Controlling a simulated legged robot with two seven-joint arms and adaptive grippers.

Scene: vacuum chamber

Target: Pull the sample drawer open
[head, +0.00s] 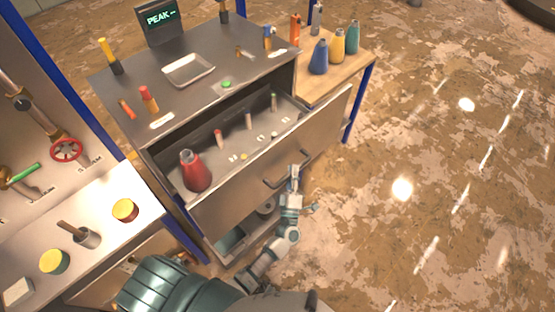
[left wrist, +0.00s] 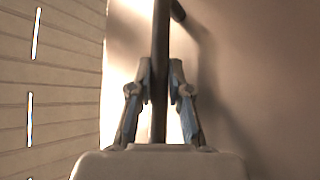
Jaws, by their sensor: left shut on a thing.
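The sample drawer (head: 225,192) is pulled out from the grey cabinet (head: 215,58), and its inside shows. In it stand a red bottle (head: 195,172) and several small vials. In the left wrist view, the two fingers of the left gripper (left wrist: 160,85) are closed on the dark handle bar (left wrist: 160,120), one on each side. My right gripper is not in view.
Below the drawer is an open shelf space (head: 232,240). A side table (head: 325,85) with several bottles stands to the right of the cabinet. A white bench (head: 100,255) with yellow-topped jars is at left. The floor (head: 440,170) at right is clear.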

